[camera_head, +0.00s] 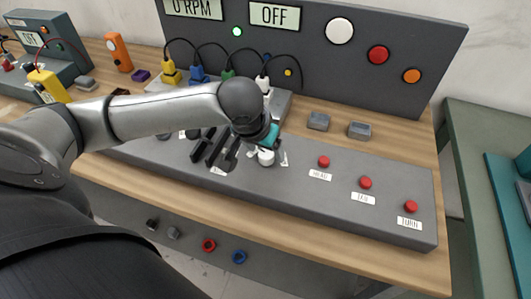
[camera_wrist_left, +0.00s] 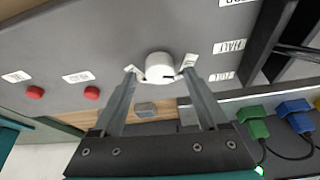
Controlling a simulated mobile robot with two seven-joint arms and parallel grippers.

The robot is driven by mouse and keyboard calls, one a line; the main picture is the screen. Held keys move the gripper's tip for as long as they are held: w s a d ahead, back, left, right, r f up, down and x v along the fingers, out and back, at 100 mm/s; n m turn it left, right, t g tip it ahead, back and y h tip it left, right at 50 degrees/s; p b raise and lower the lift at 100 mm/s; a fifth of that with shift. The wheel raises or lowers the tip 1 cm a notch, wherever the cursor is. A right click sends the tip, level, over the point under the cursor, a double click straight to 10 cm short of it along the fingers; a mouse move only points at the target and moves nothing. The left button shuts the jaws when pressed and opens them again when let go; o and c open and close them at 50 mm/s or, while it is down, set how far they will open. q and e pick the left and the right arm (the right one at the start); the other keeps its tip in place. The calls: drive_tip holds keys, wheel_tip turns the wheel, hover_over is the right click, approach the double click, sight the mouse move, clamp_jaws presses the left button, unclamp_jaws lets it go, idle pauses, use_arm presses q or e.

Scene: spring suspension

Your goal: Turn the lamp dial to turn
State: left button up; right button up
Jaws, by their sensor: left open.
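The lamp dial is a white round knob (camera_head: 266,157) on the sloped grey console. It also shows in the left wrist view (camera_wrist_left: 159,63), with a short dark mark on its edge. White labels sit around it, too small to read. My left gripper (camera_wrist_left: 160,72) is open, with one finger on each side of the dial. Small gaps seem to remain between fingers and dial; contact cannot be told. In the head view the left gripper (camera_head: 266,146) is over the dial and partly hides it. The display (camera_head: 274,15) reads OFF. My right gripper is not in view.
Red buttons labelled HEAD (camera_head: 323,161), TAIL (camera_head: 365,182) and TURN (camera_head: 410,206) stand right of the dial. Dark levers (camera_head: 208,147) stand close on its left. Behind are plugged cables and an upright panel with white (camera_head: 339,30), red (camera_head: 378,54) and orange (camera_head: 411,76) lamps.

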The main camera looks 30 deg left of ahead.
use_arm(q)
drive_tip(key=shift+w+f, duration=0.2)
drive_tip(key=shift+f, duration=0.15)
drive_tip(key=shift+c, duration=0.2)
clamp_jaws()
